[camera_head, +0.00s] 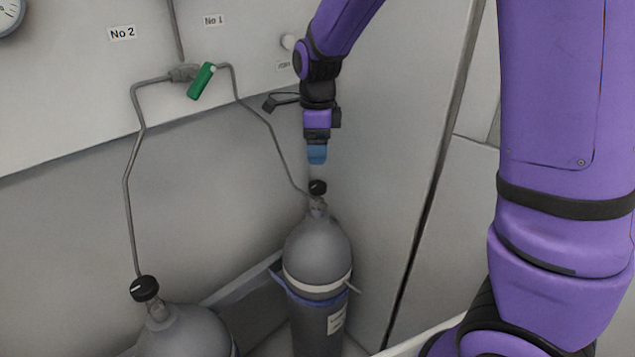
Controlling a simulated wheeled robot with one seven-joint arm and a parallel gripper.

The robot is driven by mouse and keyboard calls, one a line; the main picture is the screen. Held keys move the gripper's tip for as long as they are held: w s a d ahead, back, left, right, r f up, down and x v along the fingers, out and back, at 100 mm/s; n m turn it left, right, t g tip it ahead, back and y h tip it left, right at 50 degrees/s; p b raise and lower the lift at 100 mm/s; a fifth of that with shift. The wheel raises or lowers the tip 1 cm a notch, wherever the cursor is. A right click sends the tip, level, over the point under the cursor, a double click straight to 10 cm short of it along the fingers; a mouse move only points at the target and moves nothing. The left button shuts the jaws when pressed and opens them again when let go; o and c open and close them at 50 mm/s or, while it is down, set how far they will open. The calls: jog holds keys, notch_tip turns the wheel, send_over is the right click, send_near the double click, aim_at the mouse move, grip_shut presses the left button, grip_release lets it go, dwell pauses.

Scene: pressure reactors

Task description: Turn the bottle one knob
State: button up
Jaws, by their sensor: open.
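Two grey gas bottles show, each with a black knob on top. The back bottle (318,255) stands upright below the label "No 1", with its small black knob (317,187) on its neck. The front left bottle (180,335) is partly cut off by the lower edge, and its black knob (145,288) carries a white mark. From this angle the space between the fingers is hidden.
A green valve handle (201,81) sits on the pipe at the wall. Thin metal pipes (128,180) run down to both bottles. A white strap (318,289) circles the back bottle. A wall panel (400,130) stands close on the right of my gripper.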

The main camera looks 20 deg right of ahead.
aim_at(317, 184)
notch_tip(317, 184, down, 10)
jog(key=shift+r, duration=0.15)
dwell(0.3)
jog(key=c, duration=0.9)
